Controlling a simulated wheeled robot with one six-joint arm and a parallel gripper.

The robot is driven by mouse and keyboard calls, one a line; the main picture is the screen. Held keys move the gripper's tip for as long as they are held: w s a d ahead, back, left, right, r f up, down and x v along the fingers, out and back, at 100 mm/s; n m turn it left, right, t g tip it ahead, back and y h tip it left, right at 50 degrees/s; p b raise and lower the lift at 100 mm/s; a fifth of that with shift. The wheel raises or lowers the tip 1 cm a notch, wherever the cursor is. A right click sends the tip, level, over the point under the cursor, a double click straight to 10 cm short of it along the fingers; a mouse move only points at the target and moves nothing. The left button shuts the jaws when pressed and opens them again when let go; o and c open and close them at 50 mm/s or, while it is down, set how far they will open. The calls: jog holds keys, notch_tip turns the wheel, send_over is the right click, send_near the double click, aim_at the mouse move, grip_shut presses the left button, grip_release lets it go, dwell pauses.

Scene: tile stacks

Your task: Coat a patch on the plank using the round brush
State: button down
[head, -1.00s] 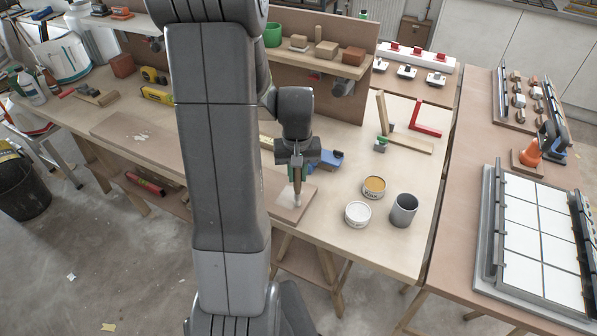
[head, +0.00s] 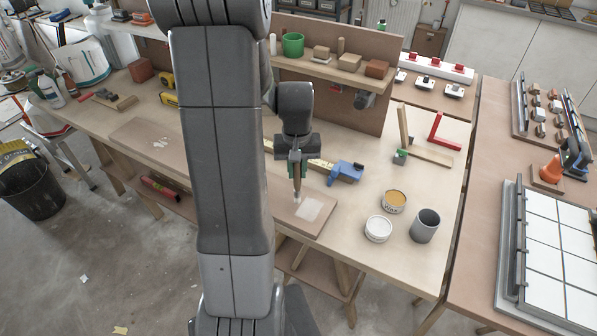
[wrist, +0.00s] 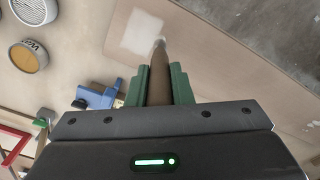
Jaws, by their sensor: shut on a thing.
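My gripper (head: 297,165) is shut on the round brush (head: 297,184), which points down over the right end of the plank (head: 318,228). In the wrist view the green fingers (wrist: 158,84) clasp the brush's brown handle (wrist: 158,76). The pale bristles are at or just above the plank; I cannot tell if they touch. A whitish coated patch (head: 309,209) shows on the plank beside the bristles, and also in the wrist view (wrist: 142,31). A white-filled tin (head: 378,229) and a tin with amber contents (head: 393,202) stand right of the plank. My arm hides the plank's middle.
A grey cup (head: 425,226) stands beside the tins. A blue tool (head: 346,172) lies behind the plank, and a red square (head: 443,133) lies farther back. A shelf (head: 310,68) with blocks runs along the back.

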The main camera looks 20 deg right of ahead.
jog(key=shift+w+r+p, duration=0.1)
jog(key=shift+r+p, duration=1.55)
jog(key=shift+r, duration=0.9)
